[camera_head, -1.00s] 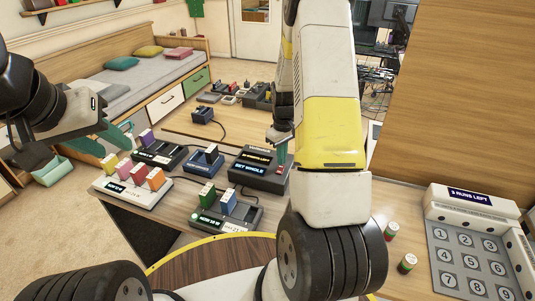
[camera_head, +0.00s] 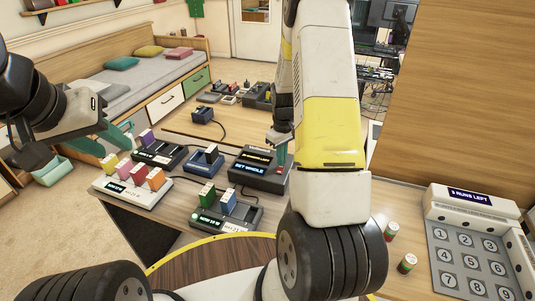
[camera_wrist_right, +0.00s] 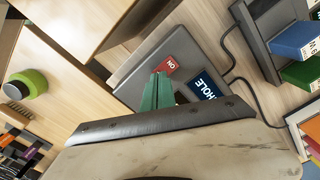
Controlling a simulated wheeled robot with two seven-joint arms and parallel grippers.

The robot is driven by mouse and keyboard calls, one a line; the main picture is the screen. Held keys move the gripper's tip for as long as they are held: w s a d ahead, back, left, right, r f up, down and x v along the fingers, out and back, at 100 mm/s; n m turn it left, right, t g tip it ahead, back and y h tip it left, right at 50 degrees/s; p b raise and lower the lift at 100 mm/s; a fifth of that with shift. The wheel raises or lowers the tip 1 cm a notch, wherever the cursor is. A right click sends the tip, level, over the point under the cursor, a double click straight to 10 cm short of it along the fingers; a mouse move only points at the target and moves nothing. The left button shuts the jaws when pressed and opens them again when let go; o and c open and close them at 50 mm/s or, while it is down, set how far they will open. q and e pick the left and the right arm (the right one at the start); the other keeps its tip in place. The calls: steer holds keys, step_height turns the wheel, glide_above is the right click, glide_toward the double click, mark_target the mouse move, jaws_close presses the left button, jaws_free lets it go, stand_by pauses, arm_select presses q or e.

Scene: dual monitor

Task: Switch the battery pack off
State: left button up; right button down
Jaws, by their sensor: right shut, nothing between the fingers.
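The battery pack looks to be the dark box with a lit screen reading "GET WHOLE" (camera_head: 260,168) on the table's middle. In the right wrist view it is a grey box (camera_wrist_right: 135,72) with a red patch (camera_wrist_right: 171,65) that seems to read "ON", and a blue screen partly hidden by my gripper. My right gripper (camera_head: 281,152) is shut and empty, over the box's right part. Its green fingertips (camera_wrist_right: 158,92) are just beside the red patch; I cannot tell whether they touch. My left gripper (camera_head: 85,155) is open and empty, left of the devices.
A white device with coloured blocks (camera_head: 130,192), a dark device with green and blue blocks (camera_head: 226,212) and a small blue device (camera_head: 203,162) stand close by. Cables run between devices. A numbered keypad (camera_head: 465,260) and two small cylinders (camera_head: 390,231) are at right.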

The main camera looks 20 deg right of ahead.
steer(key=shift+f, duration=0.75)
steer(key=shift+r, duration=3.55)
